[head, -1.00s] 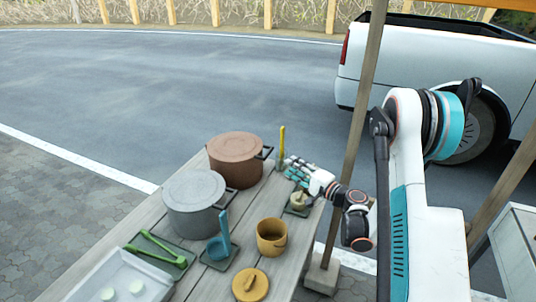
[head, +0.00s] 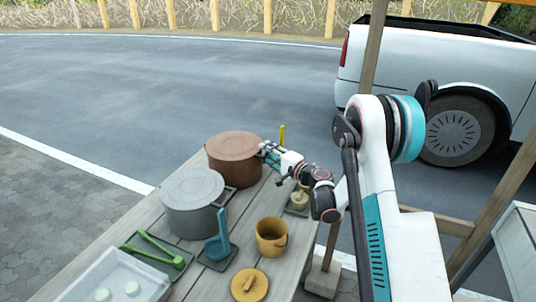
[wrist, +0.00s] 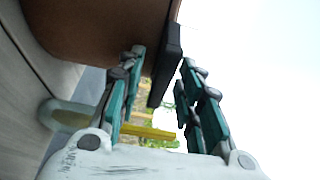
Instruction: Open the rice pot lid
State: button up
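The brown pot (head: 234,162) stands at the far end of the table with its flat lid (head: 233,145) on. The grey pot (head: 192,205) stands nearer, also with its lid (head: 191,186) on. I cannot tell from its look which one is the rice pot. My gripper (head: 268,150) is at the right side of the brown pot, at its side handle. In the wrist view my gripper (wrist: 162,60) is open, with the black handle (wrist: 168,62) of the brown pot between its fingertips. The brown pot's wall (wrist: 90,30) fills the upper left there.
A yellow upright tool (head: 282,133) stands just behind my gripper. A small pale pot (head: 299,199) is below my wrist. A blue ladle (head: 219,240), an ochre pot (head: 271,237), its yellow lid (head: 249,285), green tongs (head: 155,247) and a white tray (head: 112,278) lie nearer.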

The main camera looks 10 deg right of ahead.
jog(key=shift+c, duration=0.3)
grip_shut()
jog(key=shift+r, duration=0.15)
